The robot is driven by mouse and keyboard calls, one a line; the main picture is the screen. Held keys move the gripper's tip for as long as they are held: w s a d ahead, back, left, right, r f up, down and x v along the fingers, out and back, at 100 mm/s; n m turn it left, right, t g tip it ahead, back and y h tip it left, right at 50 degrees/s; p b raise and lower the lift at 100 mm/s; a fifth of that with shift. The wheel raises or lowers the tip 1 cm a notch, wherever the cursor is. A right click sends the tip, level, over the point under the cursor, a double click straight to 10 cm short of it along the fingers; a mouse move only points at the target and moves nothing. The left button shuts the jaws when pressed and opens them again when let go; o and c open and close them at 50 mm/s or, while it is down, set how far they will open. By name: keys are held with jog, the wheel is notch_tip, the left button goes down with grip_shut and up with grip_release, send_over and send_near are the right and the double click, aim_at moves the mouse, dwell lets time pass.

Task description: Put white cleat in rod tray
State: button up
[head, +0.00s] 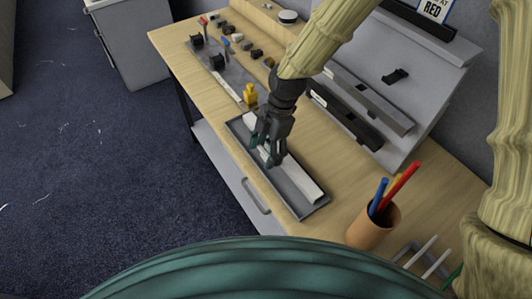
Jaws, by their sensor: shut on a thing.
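The white cleat (301,178) is a long pale bar lying lengthwise over the grey rod tray (317,208), within its rim as seen from here. I cannot tell whether it touches the tray floor. My gripper (268,157) points down over the middle of the bar and is shut on it. The fingers hide part of the bar, and its far end shows behind them near the tray's far end.
A yellow piece (250,95) stands just beyond the tray. Several small dark parts lie on a grey mat (233,76) at the far end. A brown pen cup (371,227) stands right of the tray's near end. A sloped grey rack (420,85) with dark bars is on the right.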

jog(key=shift+p+x, duration=0.35)
jog(key=shift+x, duration=0.5)
jog(key=shift+w+d+f, duration=0.15)
jog(key=shift+w+f, duration=0.05)
jog(key=shift+f, duration=0.25)
jog(key=shift+s, duration=0.1)
jog(key=o, duration=0.7)
jog(key=shift+f, duration=0.1)
jog(key=b+v, duration=0.3)
jog(key=v, duration=0.9)
